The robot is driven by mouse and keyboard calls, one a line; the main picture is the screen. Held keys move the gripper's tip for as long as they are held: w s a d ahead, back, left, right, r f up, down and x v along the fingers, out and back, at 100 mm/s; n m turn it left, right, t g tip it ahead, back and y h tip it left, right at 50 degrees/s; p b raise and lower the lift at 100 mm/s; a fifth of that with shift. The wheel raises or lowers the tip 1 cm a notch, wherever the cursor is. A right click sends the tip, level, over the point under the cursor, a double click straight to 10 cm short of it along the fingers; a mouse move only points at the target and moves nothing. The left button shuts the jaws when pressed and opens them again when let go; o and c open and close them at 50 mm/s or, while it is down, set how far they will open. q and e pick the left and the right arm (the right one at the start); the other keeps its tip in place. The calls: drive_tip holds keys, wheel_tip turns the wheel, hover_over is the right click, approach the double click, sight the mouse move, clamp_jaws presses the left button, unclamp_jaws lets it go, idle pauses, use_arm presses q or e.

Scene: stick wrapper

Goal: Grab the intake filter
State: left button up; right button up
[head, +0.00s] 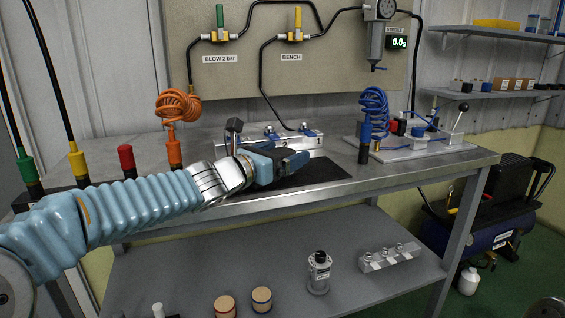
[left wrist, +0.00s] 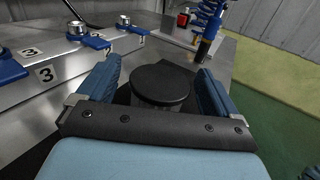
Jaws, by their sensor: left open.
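My left gripper (head: 290,160) reaches in over the workbench from the left, low above a black mat (head: 325,174). In the left wrist view the gripper (left wrist: 160,68) is open, with one blue finger on each side of a black, round, flat-topped part (left wrist: 160,84), which looks like the intake filter. The part stands between the fingers, and gaps show on both sides of its top. Its lower body is mostly hidden by the gripper's dark front bar. In the head view my gripper hides it. My right gripper is not in view.
A metal manifold block (head: 290,139) with blue levers stands just behind my gripper. A blue coiled hose (head: 374,103) hangs to its right, near a clamp fixture (head: 425,140). An orange coiled hose (head: 177,106) hangs at the left. A lower shelf (head: 200,265) holds several small parts.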

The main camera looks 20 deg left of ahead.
use_arm(q)
drive_tip(key=shift+w+d, duration=0.35)
drive_tip(key=shift+w, duration=0.3)
drive_tip(key=c, duration=1)
drive_tip(key=shift+c, duration=0.2)
drive_tip(key=shift+r, duration=0.15)
